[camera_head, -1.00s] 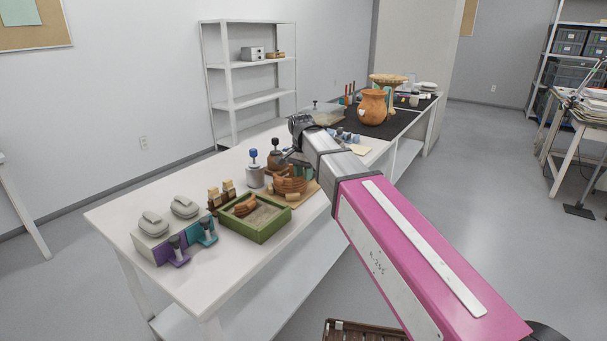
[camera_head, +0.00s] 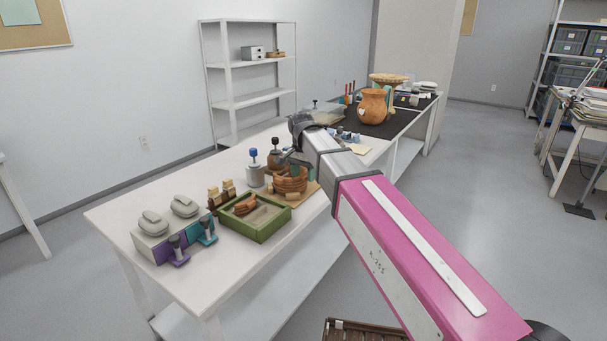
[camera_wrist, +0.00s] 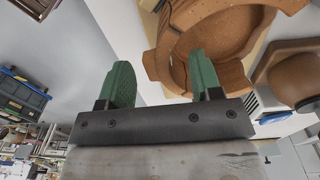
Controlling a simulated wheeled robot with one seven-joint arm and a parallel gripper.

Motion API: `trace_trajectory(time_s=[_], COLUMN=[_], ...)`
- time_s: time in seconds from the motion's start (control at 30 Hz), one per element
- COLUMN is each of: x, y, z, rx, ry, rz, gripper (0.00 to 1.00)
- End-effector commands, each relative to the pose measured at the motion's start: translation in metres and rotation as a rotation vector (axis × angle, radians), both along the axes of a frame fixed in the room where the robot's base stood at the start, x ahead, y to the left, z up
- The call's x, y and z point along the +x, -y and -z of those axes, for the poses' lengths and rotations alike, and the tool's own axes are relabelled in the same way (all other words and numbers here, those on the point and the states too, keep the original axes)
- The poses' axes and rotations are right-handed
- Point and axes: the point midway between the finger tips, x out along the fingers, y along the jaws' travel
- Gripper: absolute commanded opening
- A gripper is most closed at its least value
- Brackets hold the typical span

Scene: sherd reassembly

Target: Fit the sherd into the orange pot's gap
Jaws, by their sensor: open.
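A broken orange pot (camera_head: 290,181) stands on a small board on the white table. In the wrist view the pot (camera_wrist: 222,38) is large at the top, with a stepped, broken rim. My gripper (camera_head: 288,161) is just above and beside it in the head view. Its green fingers (camera_wrist: 160,72) are apart, with nothing visibly held between them. The right finger overlaps the pot in the wrist view; I cannot tell whether it touches. Curved orange sherds (camera_head: 245,206) lie in the green tray (camera_head: 262,234). I cannot tell which sherd matches the gap, or whether one sits in it.
Small wooden blocks (camera_head: 222,192), grey rounded items on a box (camera_head: 168,218) and purple and teal clamps (camera_head: 190,245) are at the left. Another orange pot (camera_head: 373,107) stands on the dark mat farther back.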

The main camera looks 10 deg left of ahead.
Motion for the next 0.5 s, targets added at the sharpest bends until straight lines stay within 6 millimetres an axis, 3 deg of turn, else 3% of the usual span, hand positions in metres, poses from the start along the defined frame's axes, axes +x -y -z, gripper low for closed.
trace_trajectory(time_s=[0.23,0.5], x=[0.0,0.0], y=[-0.001,-0.003], z=[-0.019,-0.066], rx=[0.001,0.001], ry=[0.001,0.001], rz=[0.0,0.0], gripper=[0.59,0.59])
